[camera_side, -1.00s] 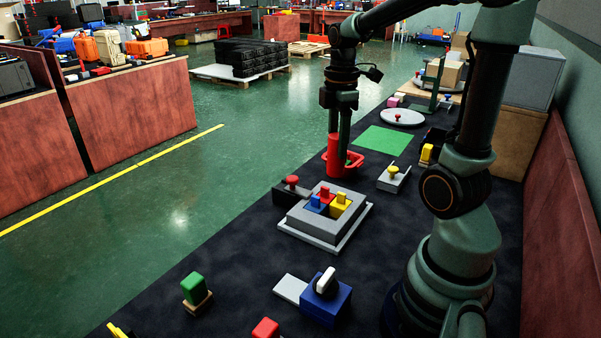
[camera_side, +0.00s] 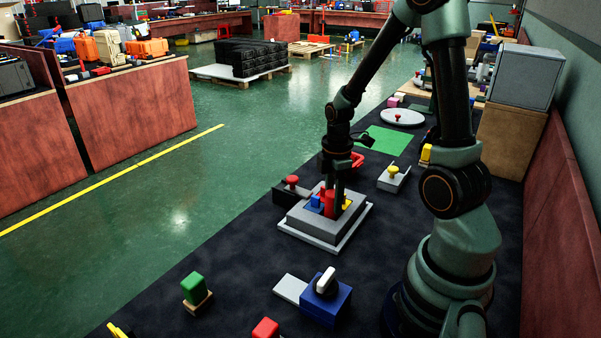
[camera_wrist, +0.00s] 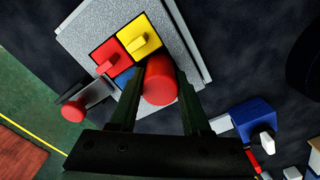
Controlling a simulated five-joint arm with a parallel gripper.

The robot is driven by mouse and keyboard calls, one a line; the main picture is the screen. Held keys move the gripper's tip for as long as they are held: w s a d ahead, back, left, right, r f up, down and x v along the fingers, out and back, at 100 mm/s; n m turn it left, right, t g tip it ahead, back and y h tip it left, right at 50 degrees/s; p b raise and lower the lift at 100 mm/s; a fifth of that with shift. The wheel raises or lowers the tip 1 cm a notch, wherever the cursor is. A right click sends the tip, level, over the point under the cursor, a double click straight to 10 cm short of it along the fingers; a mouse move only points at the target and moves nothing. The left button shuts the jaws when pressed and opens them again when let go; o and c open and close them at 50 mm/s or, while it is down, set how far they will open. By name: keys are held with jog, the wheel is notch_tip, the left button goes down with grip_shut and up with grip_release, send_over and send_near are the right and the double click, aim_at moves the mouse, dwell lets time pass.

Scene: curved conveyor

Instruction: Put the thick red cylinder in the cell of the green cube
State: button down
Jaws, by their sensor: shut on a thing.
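My gripper (camera_side: 334,196) is shut on the thick red cylinder (camera_wrist: 160,82), which stands roughly upright between the fingers. In the side view the cylinder (camera_side: 330,203) is at the grey box (camera_side: 318,239), over its near part. The box holds a red piece (camera_wrist: 107,58), a yellow piece (camera_wrist: 138,38) and a blue piece (camera_wrist: 124,76), each with a tab. The cylinder and fingers hide the fourth cell; I cannot tell how far the cylinder is inside it. A green block (camera_side: 193,287) stands on a small wooden base at the lower left.
A red-knobbed block (camera_side: 291,183) adjoins the box's left side. A red ring-like holder (camera_side: 357,160) lies behind it. A yellow-knobbed grey block (camera_side: 393,177) is to the right. A blue box with a white handle (camera_side: 326,294) is in front. Dark mat lies free between them.

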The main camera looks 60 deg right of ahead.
jog(key=shift+f, duration=0.15)
jog(key=shift+c, duration=1.8)
grip_release()
notch_tip(320, 180, up, 12)
jog(key=a+r+m+t, duration=0.2)
jog(key=a+m, duration=0.3)
jog(key=a, duration=0.3)
jog(key=a+r+m+t, duration=0.3)
jog(key=a+r+m, duration=0.2)
jog(key=a, duration=0.2)
jog(key=shift+a+m+t, duration=0.3)
jog(key=shift+a, duration=0.05)
